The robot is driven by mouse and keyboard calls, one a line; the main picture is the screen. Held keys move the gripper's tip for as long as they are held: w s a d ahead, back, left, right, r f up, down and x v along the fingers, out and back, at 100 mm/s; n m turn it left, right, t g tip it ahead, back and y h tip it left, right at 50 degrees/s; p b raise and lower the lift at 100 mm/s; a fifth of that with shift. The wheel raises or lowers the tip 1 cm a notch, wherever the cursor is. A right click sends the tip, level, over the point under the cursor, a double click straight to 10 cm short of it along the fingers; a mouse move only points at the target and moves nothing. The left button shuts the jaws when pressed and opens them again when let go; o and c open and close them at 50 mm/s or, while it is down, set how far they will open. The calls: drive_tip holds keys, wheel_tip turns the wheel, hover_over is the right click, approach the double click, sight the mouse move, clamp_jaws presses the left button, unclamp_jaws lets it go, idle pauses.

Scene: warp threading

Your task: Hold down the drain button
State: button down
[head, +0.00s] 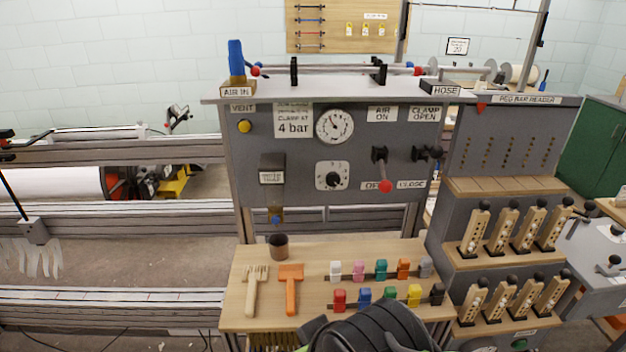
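A grey panel (365,190) stands above a wooden shelf. A small blue button (276,219) sits at the lower left of the panel, under a dark box (271,168) whose label is too small to read surely. I see no readable drain label, but this blue button may be the drain button. A dark cup (279,246) stands on the shelf just below it. A yellow button (244,126) sits under a VENT label. My black arm shows at the bottom centre, over the shelf's front edge. My gripper does not show, and nothing touches the buttons.
The wooden shelf (325,258) holds a comb-like tool (256,290), an orange tool (290,290) and several coloured clips. A red-knobbed lever (384,185) and a gauge (334,126) are on the panel. Racks of wooden-handled tools stand at right. Metal rails run at left.

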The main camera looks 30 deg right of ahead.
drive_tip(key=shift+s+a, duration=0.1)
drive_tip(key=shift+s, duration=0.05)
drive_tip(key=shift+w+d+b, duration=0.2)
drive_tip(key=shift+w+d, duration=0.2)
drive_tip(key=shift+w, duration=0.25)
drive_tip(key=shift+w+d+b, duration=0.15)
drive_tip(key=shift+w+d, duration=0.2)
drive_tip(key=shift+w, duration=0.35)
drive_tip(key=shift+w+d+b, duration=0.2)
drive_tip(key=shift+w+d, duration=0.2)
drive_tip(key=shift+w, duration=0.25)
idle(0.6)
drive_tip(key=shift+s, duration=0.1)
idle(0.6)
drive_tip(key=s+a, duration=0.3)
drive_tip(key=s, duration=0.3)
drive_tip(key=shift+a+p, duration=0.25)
drive_tip(key=shift+p, duration=0.2)
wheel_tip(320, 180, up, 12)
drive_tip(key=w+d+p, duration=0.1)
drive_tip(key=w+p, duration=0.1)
drive_tip(key=p, duration=0.9)
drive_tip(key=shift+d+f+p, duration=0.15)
drive_tip(key=shift+p, duration=0.2)
